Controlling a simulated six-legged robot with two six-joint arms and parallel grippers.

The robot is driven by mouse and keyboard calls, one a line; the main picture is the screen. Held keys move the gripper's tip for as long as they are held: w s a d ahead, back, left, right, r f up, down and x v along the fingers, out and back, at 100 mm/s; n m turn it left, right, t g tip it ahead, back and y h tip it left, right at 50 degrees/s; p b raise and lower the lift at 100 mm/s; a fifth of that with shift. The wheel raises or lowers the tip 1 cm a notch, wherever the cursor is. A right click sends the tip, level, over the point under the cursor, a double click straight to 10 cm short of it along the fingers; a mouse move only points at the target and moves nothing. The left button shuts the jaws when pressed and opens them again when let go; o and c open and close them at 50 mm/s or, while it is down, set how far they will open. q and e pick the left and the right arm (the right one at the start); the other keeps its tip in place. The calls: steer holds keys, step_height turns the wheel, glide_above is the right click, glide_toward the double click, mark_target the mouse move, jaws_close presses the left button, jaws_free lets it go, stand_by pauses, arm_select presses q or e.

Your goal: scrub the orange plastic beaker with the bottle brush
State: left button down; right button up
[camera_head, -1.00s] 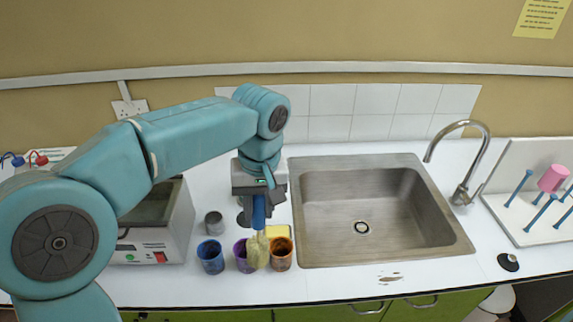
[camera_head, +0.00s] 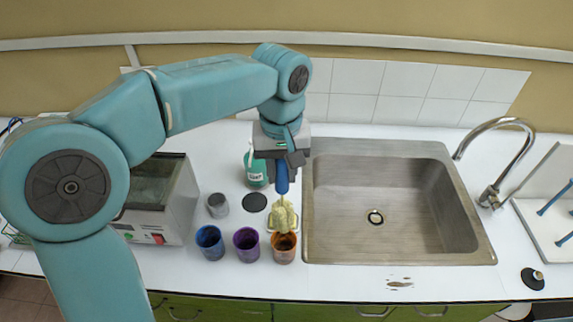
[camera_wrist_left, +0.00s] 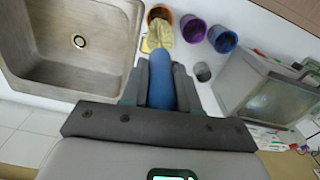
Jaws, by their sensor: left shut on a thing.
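My left gripper (camera_head: 281,164) is shut on the blue handle of the bottle brush (camera_head: 285,214) and holds it with its pale yellow bristles downward. The orange plastic beaker (camera_head: 284,254) stands upright on the counter, with brown marks inside. The bristle end overlaps the beaker's mouth in the head view; I cannot tell whether it is inside. In the left wrist view, the blue handle (camera_wrist_left: 162,82) runs from the jaws to the bristles, which partly cover the orange beaker (camera_wrist_left: 157,13). My right gripper is not in view.
A purple beaker (camera_head: 246,246) and a blue beaker (camera_head: 210,243) stand left of the orange one. A grey cup (camera_head: 217,205), a green bottle (camera_head: 254,168) and a boxy device (camera_head: 165,200) are behind and left. The sink (camera_head: 385,200) lies right. A yellow sponge (camera_wrist_left: 149,43) is near the brush.

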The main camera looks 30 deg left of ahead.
mark_target(282, 195)
arm_select(q)
steer(key=shift+s+d+f, duration=0.15)
steer(key=shift+s+f, duration=0.1)
steer(key=shift+f, duration=0.05)
steer(key=shift+s+d+f+b, duration=0.4)
steer(key=shift+f+b, duration=0.25)
steer(key=shift+b, duration=0.1)
steer(key=f+b, duration=0.1)
steer(key=f, duration=0.1)
steer(key=w+f+b, duration=0.1)
steer(key=shift+a+f+b, duration=0.2)
steer(key=shift+a+b, duration=0.1)
steer(key=shift+a, duration=0.1)
steer(key=shift+s+d+f+b, duration=0.1)
steer(key=shift+s+f+b, duration=0.1)
steer(key=shift+f+b, duration=0.15)
step_height(282, 195, down, 4)
steer(key=shift+w+r+b, duration=0.15)
steer(key=shift+r+b, duration=0.05)
steer(key=shift+b, duration=1.05)
steer(key=shift+s+d+r, duration=0.1)
steer(key=shift+s+d, duration=0.1)
steer(key=shift+s, duration=0.05)
steer(key=shift+w+a, duration=0.15)
steer(key=shift+w, duration=0.05)
steer(key=shift+s, duration=0.1)
